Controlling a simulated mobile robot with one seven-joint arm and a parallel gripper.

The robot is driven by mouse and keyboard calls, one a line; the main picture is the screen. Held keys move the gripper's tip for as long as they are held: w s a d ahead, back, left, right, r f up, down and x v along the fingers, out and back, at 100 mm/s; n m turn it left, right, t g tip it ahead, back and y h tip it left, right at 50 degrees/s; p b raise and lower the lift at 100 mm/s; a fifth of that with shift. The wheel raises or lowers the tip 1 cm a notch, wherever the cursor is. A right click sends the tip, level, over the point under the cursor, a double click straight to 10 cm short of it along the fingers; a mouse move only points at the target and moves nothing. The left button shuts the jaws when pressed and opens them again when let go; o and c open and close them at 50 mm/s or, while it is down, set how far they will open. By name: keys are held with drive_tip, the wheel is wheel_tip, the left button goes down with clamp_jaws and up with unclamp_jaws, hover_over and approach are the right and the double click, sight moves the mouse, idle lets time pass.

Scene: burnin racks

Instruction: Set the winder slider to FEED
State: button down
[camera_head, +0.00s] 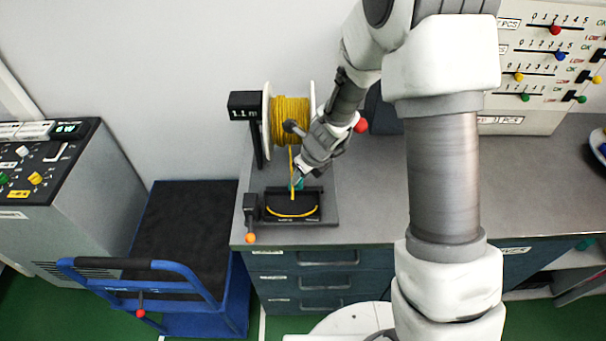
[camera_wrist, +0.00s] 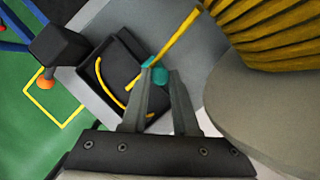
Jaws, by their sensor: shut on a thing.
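The winder stands at the left end of the grey bench, with a spool of yellow cable (camera_head: 290,118) and a black display (camera_head: 245,105) reading 1.1 m. A teal slider knob (camera_head: 299,185) sits just behind the black tray (camera_head: 273,217), beside the yellow strand running down from the spool. My gripper (camera_head: 297,180) reaches down over it. In the wrist view my gripper (camera_wrist: 157,75) is shut on the teal knob (camera_wrist: 156,73), with the yellow strand (camera_wrist: 180,37) passing close by. The slider's marks, including FEED, are hidden or too small to read.
An orange-knobbed lever (camera_head: 250,237) hangs at the winder's front left. A blue cart (camera_head: 185,240) and a grey control console (camera_head: 70,200) stand left. A panel with coloured sliders (camera_head: 545,60) is at the back right. The bench's middle is mostly clear.

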drive_tip(key=shift+a+r+n, duration=0.25)
drive_tip(key=shift+a+n, duration=0.05)
drive_tip(key=shift+a, duration=0.85)
drive_tip(key=c, duration=0.7)
unclamp_jaws()
drive_tip(key=shift+d+r, duration=0.15)
drive_tip(key=shift+r, duration=0.35)
drive_tip(key=shift+d+f+p+v, duration=0.1)
drive_tip(key=shift+d+p+v, duration=0.6)
drive_tip(key=shift+v, duration=2.05)
drive_tip(key=shift+d+f+p+v, duration=0.15)
drive_tip(key=shift+p+v, duration=1.15)
drive_tip(key=shift+v, duration=1.45)
drive_tip(key=shift+d+f+p+v, duration=0.1)
drive_tip(key=shift+d+p+v, duration=0.2)
drive_tip(key=shift+p+v, duration=1.6)
drive_tip(key=shift+b+v, duration=0.9)
drive_tip(key=shift+s, duration=0.2)
